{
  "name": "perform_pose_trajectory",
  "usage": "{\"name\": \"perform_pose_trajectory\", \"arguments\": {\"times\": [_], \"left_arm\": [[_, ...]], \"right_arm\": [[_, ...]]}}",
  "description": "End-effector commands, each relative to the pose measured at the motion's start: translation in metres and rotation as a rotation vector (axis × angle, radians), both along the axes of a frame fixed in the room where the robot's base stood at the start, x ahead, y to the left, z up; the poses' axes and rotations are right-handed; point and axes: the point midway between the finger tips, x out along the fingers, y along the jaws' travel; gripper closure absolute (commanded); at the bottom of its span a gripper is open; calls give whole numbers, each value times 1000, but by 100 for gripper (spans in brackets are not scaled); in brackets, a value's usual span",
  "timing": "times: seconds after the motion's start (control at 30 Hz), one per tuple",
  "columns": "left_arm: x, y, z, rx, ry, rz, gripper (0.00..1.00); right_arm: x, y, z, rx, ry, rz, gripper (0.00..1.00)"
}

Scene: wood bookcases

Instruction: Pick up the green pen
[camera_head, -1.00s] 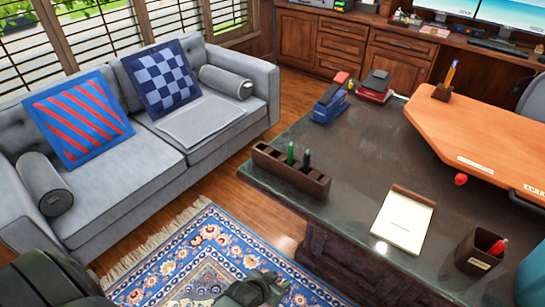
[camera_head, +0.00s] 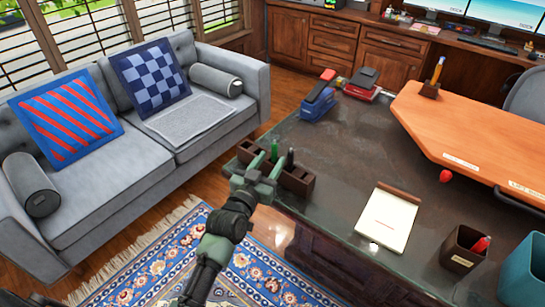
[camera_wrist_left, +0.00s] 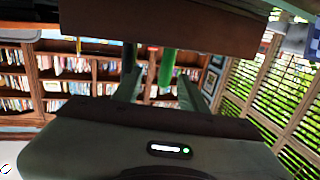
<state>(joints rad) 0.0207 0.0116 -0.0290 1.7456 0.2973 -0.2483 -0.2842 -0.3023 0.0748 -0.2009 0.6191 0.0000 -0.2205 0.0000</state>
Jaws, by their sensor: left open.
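The green pen (camera_head: 274,151) stands upright in a dark wooden pen holder (camera_head: 301,183) at the near left corner of the desk. A dark pen (camera_head: 290,158) stands to its right in the same holder. My left gripper (camera_head: 262,174) is at the holder, close to the green pen, and covers part of the holder's front. In the left wrist view, the gripper's fingers (camera_wrist_left: 160,88) are apart, and the green pen (camera_wrist_left: 167,68) shows between them. I cannot tell whether a finger touches it. My right gripper is out of view.
On the desk (camera_head: 350,150) are a notepad (camera_head: 386,220), a dark pen cup (camera_head: 461,250), a blue stapler (camera_head: 317,103) and a teal container (camera_head: 522,272). An orange raised board (camera_head: 475,135) covers the right side. A grey sofa (camera_head: 110,185) stands left.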

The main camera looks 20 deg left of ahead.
Motion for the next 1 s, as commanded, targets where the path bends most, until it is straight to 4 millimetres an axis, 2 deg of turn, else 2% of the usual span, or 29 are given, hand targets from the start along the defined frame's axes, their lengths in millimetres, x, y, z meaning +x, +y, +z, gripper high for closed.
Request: {"name": "perform_pose_trajectory", "arguments": {"times": [0.13,0.7,0.97,1.0], "left_arm": [[13,3,12,-8,-45,14,57],[83,1,7,-7,-44,13,57],[85,0,7,-7,-43,13,57],[85,0,7,-7,-43,13,63]], "right_arm": [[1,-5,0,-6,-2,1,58],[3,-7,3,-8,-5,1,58],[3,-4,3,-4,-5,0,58],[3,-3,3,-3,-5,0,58]]}}
